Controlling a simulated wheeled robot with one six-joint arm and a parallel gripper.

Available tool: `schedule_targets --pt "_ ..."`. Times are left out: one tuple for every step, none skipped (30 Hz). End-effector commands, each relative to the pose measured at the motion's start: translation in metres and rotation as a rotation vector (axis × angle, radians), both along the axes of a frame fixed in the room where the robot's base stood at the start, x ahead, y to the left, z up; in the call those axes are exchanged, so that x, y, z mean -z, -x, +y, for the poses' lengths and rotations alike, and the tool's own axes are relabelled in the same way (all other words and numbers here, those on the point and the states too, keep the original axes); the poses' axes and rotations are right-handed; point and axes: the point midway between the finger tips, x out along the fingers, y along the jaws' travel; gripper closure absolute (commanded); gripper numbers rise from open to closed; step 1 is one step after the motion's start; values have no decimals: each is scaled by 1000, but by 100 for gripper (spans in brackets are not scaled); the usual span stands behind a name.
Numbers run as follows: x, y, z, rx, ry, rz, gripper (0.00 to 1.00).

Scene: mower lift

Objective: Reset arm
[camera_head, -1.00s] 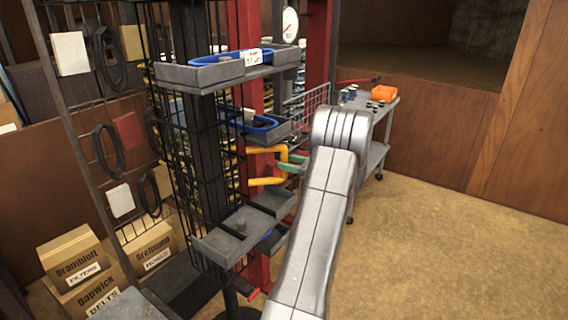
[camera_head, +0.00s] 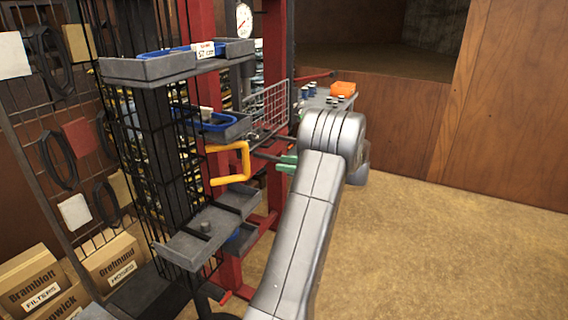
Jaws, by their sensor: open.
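My grey arm rises from the bottom centre and bends at a rounded joint at centre right. Beyond it, to its left, two green fingers of my gripper (camera_head: 287,164) point left. They are apart and nothing shows between them. The rest of my gripper is hidden behind my arm. A yellow handle (camera_head: 246,162) on the red lift frame (camera_head: 202,22) stands to the left of the fingers, with a visible gap between.
A dark rack column with grey trays (camera_head: 150,70) stands left of my arm. A cart with an orange item (camera_head: 343,89) is behind the arm. Cardboard boxes (camera_head: 110,262) sit at lower left. The tan floor (camera_head: 450,250) at right is clear.

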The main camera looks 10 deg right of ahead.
Motion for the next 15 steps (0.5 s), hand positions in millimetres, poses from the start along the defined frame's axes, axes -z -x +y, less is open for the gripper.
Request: schedule_targets --pt "0 0 1 0 0 0 59" --pt "0 -1 2 0 0 0 59" --pt "0 -2 4 -1 0 0 59" --pt "-1 -3 6 -1 0 0 59" --pt "-1 -4 8 -2 0 0 59" --pt "-1 -7 13 -3 -1 0 59" --pt "-1 -8 17 -3 -1 0 59" --pt "-2 -11 21 -3 -1 0 59" --pt "-2 -14 27 -3 -2 1 59" --pt "-2 -16 33 -4 -1 2 59" --pt "-2 -19 38 -5 -2 1 59" --pt "-2 -23 45 -4 -1 2 59" --pt "-2 -26 50 -5 0 2 59" --pt "-2 -29 55 -5 0 1 59" --pt "-2 -32 62 -4 0 1 59"
